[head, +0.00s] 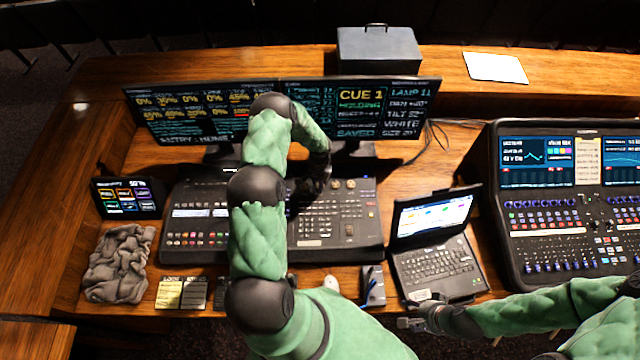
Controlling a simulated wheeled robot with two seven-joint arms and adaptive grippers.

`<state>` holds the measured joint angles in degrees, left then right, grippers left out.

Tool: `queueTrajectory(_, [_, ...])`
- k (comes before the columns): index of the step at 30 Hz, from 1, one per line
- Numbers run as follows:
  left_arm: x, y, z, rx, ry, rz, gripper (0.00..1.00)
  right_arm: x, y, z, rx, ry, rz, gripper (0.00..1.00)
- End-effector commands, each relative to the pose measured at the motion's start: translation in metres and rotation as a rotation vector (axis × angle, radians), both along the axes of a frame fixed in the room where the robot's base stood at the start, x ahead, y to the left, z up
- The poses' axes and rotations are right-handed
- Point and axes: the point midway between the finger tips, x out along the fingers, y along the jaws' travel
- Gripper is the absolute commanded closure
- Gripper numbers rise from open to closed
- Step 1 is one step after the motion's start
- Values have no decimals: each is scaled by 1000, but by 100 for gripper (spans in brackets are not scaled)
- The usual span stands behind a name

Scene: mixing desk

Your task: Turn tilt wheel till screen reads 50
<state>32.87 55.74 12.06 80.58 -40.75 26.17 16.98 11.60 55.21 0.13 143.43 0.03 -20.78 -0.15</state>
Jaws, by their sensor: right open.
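The lighting console (360,215) lies on the desk, with keys, faders and a few small knobs (350,184) at its upper right. I cannot make out which control is the tilt wheel; my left arm and hand may cover it. The right screen (400,108) shows CUE 1 and a TILT line that seems to read about 52, though the digits are blurred. My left gripper (308,192) is dark and points down over the middle of the console, its fingertips unclear. My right gripper (418,318) is open and empty at the desk's front edge, below the laptop.
A laptop (440,262) stands right of the console, and a second mixing desk (500,180) at the far right. A small display (127,198), a grey cloth (118,264) and note cards (182,293) are at left. A dark box (378,50) and white paper (495,67) lie behind.

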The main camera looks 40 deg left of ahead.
Motion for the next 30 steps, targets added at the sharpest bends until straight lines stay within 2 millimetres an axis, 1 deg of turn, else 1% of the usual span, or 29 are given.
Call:
queueTrajectory(1, [0,0,-3,0,-1,-25,99,0,0,-7,0,0,0,43])
queueTrajectory(6, [1,0,-4,1,-3,-145,99,0,0,-24,0,0,0,43])
queueTrajectory(15, [0,-1,-3,0,-1,-384,99,0,0,-48,0,0,0,43])
queueTrajectory(21, [0,0,-2,0,-1,-511,99,0,0,-57,0,0,0,43])
queueTrajectory(30, [0,-1,-1,-1,0,-614,99,0,0,-64,0,0,0,43])
